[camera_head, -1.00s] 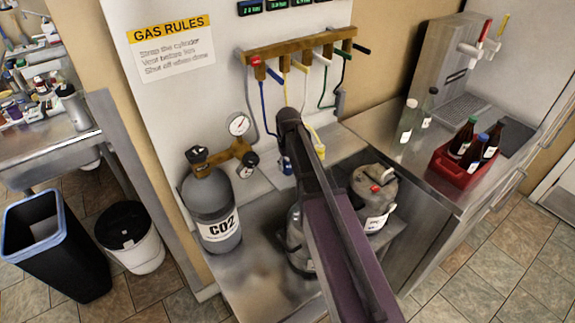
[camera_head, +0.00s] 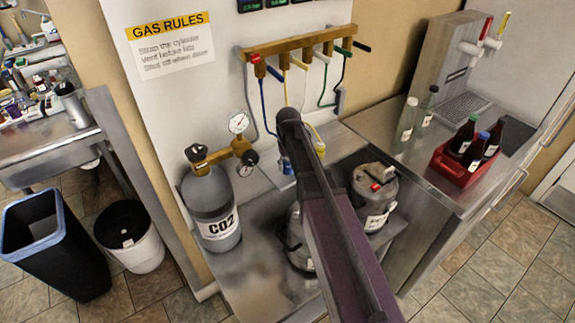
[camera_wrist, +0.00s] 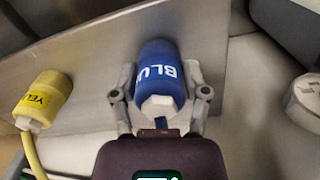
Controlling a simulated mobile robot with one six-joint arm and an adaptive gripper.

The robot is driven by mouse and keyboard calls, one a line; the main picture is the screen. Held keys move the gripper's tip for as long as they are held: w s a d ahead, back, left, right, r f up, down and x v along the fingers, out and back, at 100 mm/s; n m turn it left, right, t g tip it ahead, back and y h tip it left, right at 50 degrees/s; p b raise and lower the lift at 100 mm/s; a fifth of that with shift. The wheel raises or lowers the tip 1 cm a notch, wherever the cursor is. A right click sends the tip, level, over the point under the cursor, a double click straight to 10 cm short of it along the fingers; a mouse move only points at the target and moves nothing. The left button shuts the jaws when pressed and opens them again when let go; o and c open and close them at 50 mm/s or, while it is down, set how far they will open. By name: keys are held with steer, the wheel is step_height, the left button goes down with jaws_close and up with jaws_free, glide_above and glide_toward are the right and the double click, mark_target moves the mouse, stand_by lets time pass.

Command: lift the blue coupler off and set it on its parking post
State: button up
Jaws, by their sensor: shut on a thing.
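The blue coupler (camera_wrist: 158,72) is a blue cylinder with white lettering and a pale hex end, in the middle of the wrist view. My gripper (camera_wrist: 160,82) has one finger on each side of it and is shut on it. A blue hose shows at its near end. In the head view the blue coupler (camera_head: 286,166) shows just left of my arm, low on the white panel, and my gripper is hidden behind the arm. I cannot make out the parking post for certain in either view.
A yellow coupler (camera_wrist: 44,98) with its hose is left of the blue one. The brass manifold (camera_head: 300,45) carries several coloured valves and hoses. A CO2 cylinder (camera_head: 213,205) stands left, a keg (camera_head: 375,195) right of my arm. A red bottle crate (camera_head: 462,168) stands on the counter.

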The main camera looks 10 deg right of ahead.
steer(key=shift+f, duration=0.15)
stand_by(0.3)
steer(key=o, duration=1.4)
steer(key=shift+c, duration=0.2)
steer(key=shift+r, duration=0.2)
steer(key=shift+r+p, duration=3.6)
steer(key=s+m, duration=0.1)
steer(key=s, duration=0.8)
steer(key=s+m, duration=0.1)
steer(key=s, duration=0.8)
steer(key=shift+a, duration=0.15)
